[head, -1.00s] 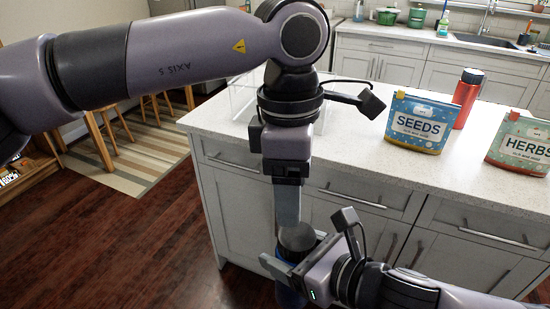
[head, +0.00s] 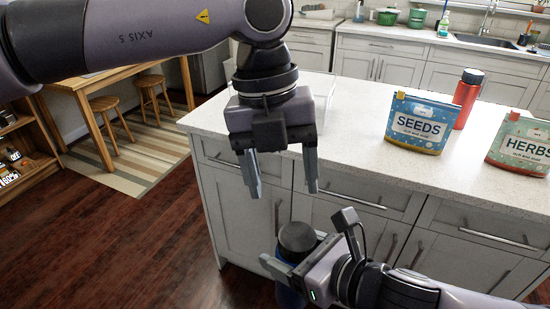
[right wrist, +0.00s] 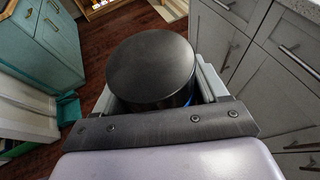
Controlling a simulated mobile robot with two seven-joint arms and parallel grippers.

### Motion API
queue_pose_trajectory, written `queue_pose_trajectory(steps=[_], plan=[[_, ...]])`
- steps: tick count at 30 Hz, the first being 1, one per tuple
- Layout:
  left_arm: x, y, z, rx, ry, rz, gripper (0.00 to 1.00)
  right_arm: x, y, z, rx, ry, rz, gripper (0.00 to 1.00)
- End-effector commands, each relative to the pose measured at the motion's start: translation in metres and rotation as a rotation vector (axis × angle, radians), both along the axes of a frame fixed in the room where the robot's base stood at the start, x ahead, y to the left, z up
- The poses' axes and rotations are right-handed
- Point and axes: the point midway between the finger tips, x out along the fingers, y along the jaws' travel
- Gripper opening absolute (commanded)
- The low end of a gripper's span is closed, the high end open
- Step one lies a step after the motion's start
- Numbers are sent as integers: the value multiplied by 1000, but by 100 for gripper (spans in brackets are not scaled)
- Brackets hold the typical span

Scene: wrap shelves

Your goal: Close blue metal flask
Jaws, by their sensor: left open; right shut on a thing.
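The blue metal flask (head: 291,294) is low in the head view, upright, with a dark grey round lid (head: 297,237) on its top. The lid also shows from above in the right wrist view (right wrist: 152,68) and sits over the flask's mouth; I cannot tell how tight it is. My right gripper (head: 292,266) is shut on the flask's body below the lid, and its jaws flank the flask in the right wrist view. My left gripper (head: 285,190) is open and empty, fingers pointing down, above the lid and apart from it.
The island counter (head: 350,120) stands just beyond the grippers, with drawers facing me.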

Motion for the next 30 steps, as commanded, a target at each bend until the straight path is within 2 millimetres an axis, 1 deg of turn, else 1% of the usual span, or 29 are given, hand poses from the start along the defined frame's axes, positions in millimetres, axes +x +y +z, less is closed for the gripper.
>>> queue_pose_trajectory(steps=[3,12,18,21,24,30], plan=[[1,2,3,8,34,200,67,0,0,1,2,-3,1,0],[4,6,11,27,138,704,67,0,0,1,1,-3,0,0],[5,7,15,45,203,985,67,0,0,1,1,-3,0,0],[5,8,17,50,226,1079,67,0,0,1,1,-3,0,0],[5,8,18,54,241,1138,67,0,0,1,1,-3,0,0],[5,8,18,57,251,1172,67,0,0,1,1,-3,0,0]])
